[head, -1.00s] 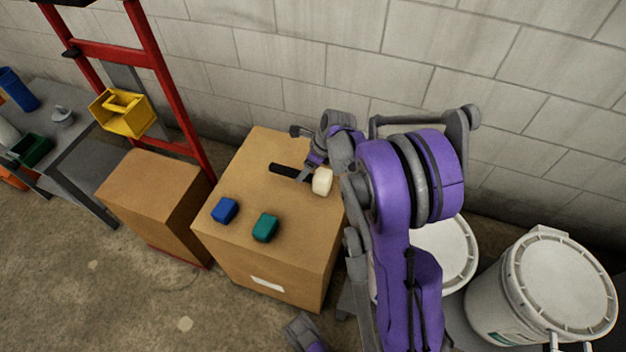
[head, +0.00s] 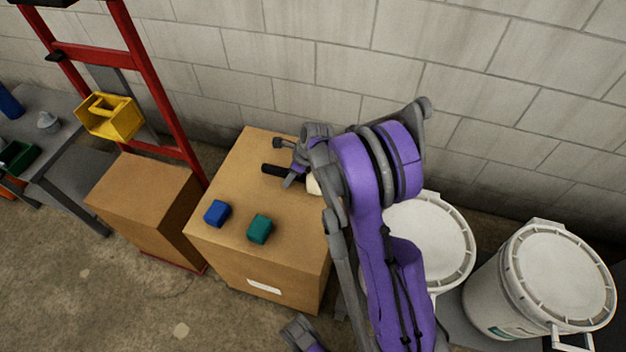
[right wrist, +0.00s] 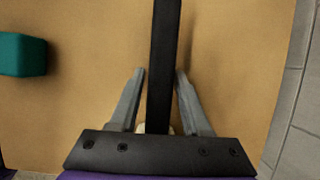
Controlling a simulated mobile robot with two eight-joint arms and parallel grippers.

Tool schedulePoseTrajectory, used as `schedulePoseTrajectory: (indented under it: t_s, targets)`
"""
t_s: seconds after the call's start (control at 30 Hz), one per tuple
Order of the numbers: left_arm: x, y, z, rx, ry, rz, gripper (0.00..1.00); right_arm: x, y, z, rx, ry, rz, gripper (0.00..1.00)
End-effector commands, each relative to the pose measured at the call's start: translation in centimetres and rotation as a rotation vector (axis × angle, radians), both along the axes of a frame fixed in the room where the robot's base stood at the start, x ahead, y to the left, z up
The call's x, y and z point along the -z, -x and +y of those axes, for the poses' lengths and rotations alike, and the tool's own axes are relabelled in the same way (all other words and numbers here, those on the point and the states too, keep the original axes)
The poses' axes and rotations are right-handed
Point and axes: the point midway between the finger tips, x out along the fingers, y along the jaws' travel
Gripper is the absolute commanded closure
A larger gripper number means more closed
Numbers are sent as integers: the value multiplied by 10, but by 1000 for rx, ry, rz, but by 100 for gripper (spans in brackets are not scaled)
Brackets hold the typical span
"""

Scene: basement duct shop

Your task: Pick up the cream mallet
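The cream mallet lies on top of a cardboard box, its black handle (head: 272,169) pointing left and its cream head (head: 313,184) mostly hidden behind my right arm. My right gripper (head: 287,163) is over the mallet near where handle and head meet. In the right wrist view the black handle (right wrist: 164,60) runs between the two fingers of my right gripper (right wrist: 160,75), with a gap on each side. The fingers are open, and a sliver of the cream head (right wrist: 153,129) shows near the palm.
A blue block (head: 217,213) and a teal block (head: 259,229) sit on the cardboard box (head: 225,262), nearer the front. White buckets (head: 553,275) stand at right. A red hand truck (head: 158,85), another carton (head: 140,195) and a yellow bin (head: 110,118) are at left. A block wall rises behind.

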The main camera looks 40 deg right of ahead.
Motion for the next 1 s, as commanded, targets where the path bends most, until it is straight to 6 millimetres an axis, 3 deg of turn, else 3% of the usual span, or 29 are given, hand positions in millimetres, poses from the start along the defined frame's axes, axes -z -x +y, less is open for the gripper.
schedulePoseTrajectory:
  t_s: [0.03, 0.23, 0.77, 1.0]
  targets:
    - [0, 0, 0, 0, 0, 0, 50, 0, 0, 0, 0, 0, 0, 63]
    - [0, 0, 0, 0, 0, 0, 50, 0, 0, 0, 0, 0, 0, 99]
    - [-1, 0, 0, 0, 0, 0, 50, -4, 0, 0, 0, 0, 0, 100]
    - [-12, 0, 0, 0, 0, -4, 50, -44, 0, 0, 0, 0, -1, 100]
